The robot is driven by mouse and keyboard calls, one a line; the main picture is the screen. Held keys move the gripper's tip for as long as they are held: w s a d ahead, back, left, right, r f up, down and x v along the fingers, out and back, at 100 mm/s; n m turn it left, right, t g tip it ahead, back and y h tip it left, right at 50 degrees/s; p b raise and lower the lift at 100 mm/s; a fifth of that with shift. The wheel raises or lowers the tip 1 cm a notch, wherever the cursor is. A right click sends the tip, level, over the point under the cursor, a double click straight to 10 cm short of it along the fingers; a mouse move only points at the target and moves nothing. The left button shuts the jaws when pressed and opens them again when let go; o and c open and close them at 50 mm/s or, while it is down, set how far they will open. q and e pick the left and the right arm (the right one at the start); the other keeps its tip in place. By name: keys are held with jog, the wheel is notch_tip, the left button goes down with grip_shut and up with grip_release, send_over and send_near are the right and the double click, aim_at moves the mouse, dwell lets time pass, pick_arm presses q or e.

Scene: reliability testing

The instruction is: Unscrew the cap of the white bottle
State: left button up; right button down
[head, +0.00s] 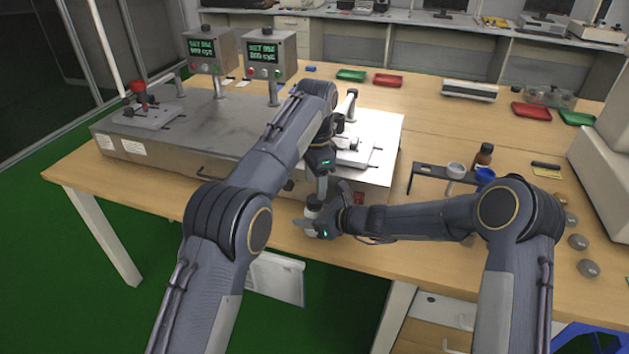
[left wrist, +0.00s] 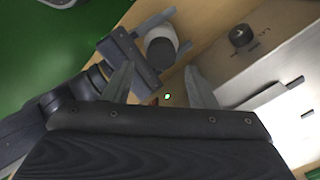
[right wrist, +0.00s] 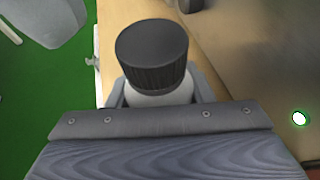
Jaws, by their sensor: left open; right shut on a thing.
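The white bottle (head: 311,212) stands upright near the front edge of the table, with a black ribbed cap (right wrist: 152,55) on top. My right gripper (head: 318,229) is shut on the bottle's body, below the cap. In the right wrist view the white shoulder (right wrist: 160,97) shows between the fingers. My left gripper (head: 322,188) is above the bottle, pointing down, open. In the left wrist view its two fingers (left wrist: 160,88) are spread and empty, and the bottle (left wrist: 160,50) with its dark cap shows beyond them, apart from both fingers.
A grey metal test machine (head: 190,140) with two display boxes stands behind and left of the bottle. A dark rack (head: 428,173) with a white cup, a blue cup (head: 485,175) and a brown bottle (head: 484,155) stands to the right. The table's front edge is close to the bottle.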

aim_at(315, 198)
pick_arm(q)
jog(key=m, duration=0.1)
jog(key=r+m, duration=0.1)
jog(key=m, duration=0.1)
jog(key=shift+d+r+m, duration=0.2)
jog(key=shift+d+m, duration=0.05)
jog(key=shift+m, duration=0.15)
jog(key=m, duration=0.1)
jog(key=r+m, duration=0.1)
jog(key=m, duration=0.1)
jog(key=shift+a+r+m, duration=0.25)
jog(key=shift+m, duration=0.15)
jog(key=shift+a+m, duration=0.1)
jog(key=shift+m, duration=0.2)
jog(key=shift+f, duration=3.9)
jog(key=c, duration=1)
jog(key=n, duration=0.6)
jog(key=shift+n, duration=0.4)
